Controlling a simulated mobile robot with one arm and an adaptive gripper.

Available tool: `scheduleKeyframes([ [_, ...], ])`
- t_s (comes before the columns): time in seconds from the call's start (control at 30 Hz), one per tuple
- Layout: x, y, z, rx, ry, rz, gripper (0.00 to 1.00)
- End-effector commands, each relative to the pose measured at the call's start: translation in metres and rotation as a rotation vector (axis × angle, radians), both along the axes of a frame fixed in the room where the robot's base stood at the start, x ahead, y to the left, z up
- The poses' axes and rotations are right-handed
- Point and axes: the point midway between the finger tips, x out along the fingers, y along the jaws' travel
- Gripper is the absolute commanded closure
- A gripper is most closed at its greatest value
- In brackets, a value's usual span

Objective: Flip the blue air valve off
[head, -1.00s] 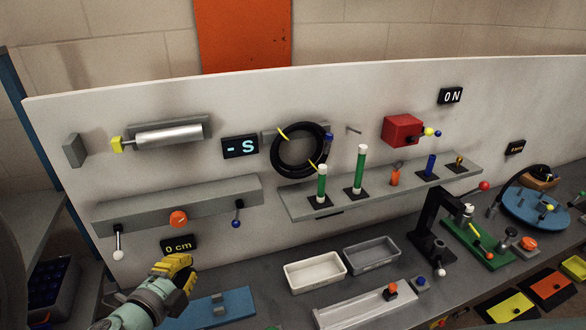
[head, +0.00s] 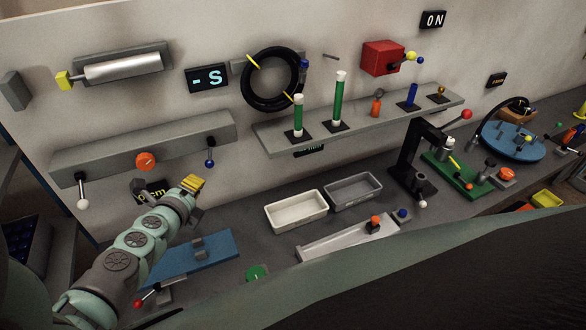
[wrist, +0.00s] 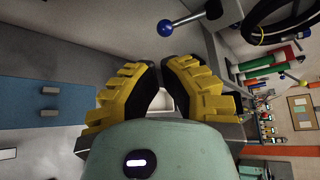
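The blue air valve is a short lever with a blue ball knob (head: 209,163), hanging down from the right part of the grey wall-mounted block (head: 100,152). In the wrist view its knob (wrist: 165,28) and grey stem show ahead of the fingers, near the top. My gripper (head: 194,183) is just below and left of the knob in the head view, not touching it. In the wrist view the yellow fingers of my gripper (wrist: 160,72) are apart with nothing between them.
On the same block are an orange knob (head: 147,161) and a white-knobbed lever (head: 83,203). My arm partly covers a dark display below. A blue plate (head: 215,250) lies on the bench, with white (head: 296,211) and grey (head: 353,191) trays to the right. The "-S" display (head: 208,79) is above.

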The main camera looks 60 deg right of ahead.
Motion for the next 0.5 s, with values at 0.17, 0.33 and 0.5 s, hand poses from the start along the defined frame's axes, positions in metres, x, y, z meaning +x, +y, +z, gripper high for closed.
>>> scheduleKeyframes([
  [0.17,0.01,-0.02,-0.006,-0.006,0.0,0.002,1.0],
  [0.33,0.019,-0.036,-0.013,-0.006,-0.001,0.001,1.0],
  [0.5,0.028,-0.051,-0.019,-0.006,-0.001,0.005,1.0],
])
